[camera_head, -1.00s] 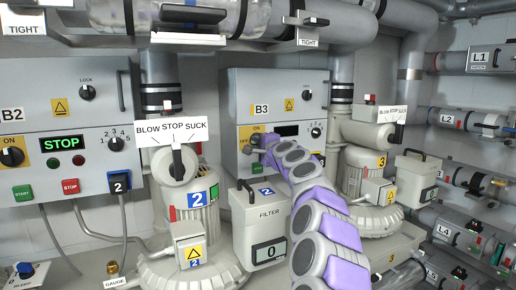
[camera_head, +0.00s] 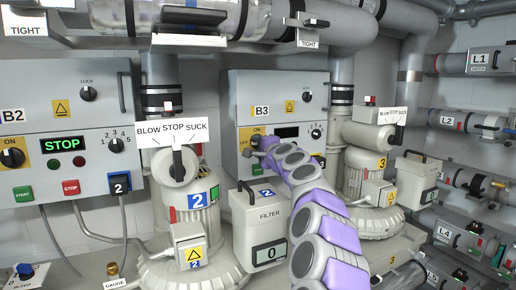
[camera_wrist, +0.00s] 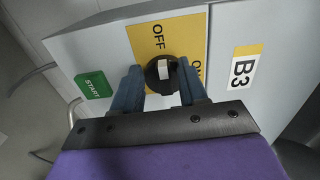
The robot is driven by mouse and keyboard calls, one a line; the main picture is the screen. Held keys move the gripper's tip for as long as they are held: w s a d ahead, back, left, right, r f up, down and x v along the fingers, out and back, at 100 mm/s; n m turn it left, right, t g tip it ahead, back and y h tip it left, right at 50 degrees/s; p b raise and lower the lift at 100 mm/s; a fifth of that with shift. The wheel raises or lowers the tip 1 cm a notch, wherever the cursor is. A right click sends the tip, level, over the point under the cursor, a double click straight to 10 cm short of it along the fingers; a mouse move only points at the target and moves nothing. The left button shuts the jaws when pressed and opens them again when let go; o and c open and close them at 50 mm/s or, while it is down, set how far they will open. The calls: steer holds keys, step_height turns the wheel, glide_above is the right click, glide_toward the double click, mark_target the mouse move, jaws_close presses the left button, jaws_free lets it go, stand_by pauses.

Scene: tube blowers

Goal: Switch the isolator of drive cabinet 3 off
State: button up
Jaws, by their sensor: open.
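Drive cabinet 3 (camera_head: 290,90) carries the label B3. Its isolator is a black knob with a white pointer mark (camera_wrist: 164,69) on a yellow plate (camera_wrist: 145,42). In the wrist view the mark points up toward the word OFF; ON is to the right, partly hidden by a finger. My gripper (camera_wrist: 161,80) is open, with one blue-grey finger on each side of the knob and a small gap visible at both sides. In the head view my gripper (camera_head: 257,143) is at the plate and covers most of the knob.
A green START button (camera_wrist: 94,85) is left of the fingers in the wrist view. The B3 display (camera_head: 287,132) is dark. Cabinet B2 (camera_head: 60,105) at left has its display lit STOP.

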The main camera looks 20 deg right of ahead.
steer(key=shift+s+r, duration=0.1)
steer(key=shift+s, duration=0.1)
steer(key=shift+s+d, duration=0.15)
steer(key=shift+s, duration=0.4)
steer(key=s+b, duration=0.1)
steer(key=s, duration=1.4)
steer(key=shift+s+d, duration=0.2)
steer(key=shift+s, duration=0.2)
steer(key=shift+f, duration=0.2)
